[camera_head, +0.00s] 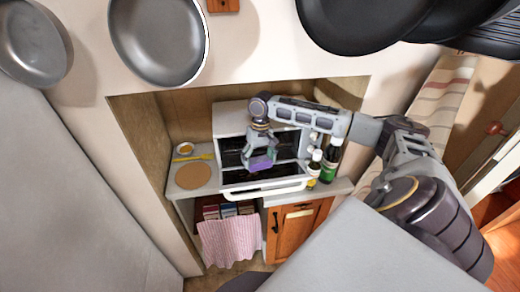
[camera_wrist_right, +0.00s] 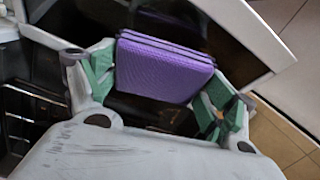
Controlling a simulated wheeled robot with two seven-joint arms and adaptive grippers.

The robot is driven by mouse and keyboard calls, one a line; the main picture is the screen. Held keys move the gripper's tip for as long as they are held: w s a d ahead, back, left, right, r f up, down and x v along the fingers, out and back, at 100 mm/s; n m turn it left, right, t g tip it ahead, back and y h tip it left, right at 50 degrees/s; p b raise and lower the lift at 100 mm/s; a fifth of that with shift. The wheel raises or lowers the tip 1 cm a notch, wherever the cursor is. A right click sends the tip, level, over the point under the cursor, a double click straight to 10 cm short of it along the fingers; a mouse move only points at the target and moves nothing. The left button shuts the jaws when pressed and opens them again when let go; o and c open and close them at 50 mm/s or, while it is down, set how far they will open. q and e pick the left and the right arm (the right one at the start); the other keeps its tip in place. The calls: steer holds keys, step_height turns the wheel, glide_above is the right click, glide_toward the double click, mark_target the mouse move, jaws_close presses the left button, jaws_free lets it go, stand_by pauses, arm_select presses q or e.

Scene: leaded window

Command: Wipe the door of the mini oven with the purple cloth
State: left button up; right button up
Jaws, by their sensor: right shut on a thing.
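The mini oven (camera_head: 228,122) is white with a dark front and stands in the niche on the counter. Its door (camera_head: 236,178) has a dark pane and a white lower edge. My right gripper (camera_head: 260,160) is in front of the oven, shut on the folded purple cloth (camera_head: 262,163). In the right wrist view the purple cloth (camera_wrist_right: 163,65) sits between the green-padded fingers, near the dark door pane. I cannot tell whether the cloth touches the door. My left gripper is not in view.
Several bottles, one of them green (camera_head: 329,167), stand right of the oven. A round tan board (camera_head: 193,176) and a small bowl (camera_head: 184,148) are to its left. Pans (camera_head: 158,40) hang above.

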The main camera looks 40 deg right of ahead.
steer(key=shift+w+a+r, duration=0.1)
steer(key=shift+w+a, duration=0.3)
steer(key=shift+a, duration=0.2)
steer(key=shift+w+a, duration=0.35)
steer(key=shift+a, duration=0.25)
steer(key=shift+w+a+r, duration=0.1)
steer(key=shift+w+a, duration=0.4)
steer(key=shift+a, duration=0.25)
steer(key=shift+w+a+r, duration=0.1)
steer(key=shift+w+a, duration=0.35)
steer(key=shift+a, duration=0.25)
steer(key=shift+a, duration=0.1)
steer(key=shift+w+a, duration=0.5)
steer(key=shift+a, duration=0.2)
steer(key=shift+w+a, duration=0.45)
steer(key=shift+a, duration=0.25)
steer(key=shift+r, duration=0.1)
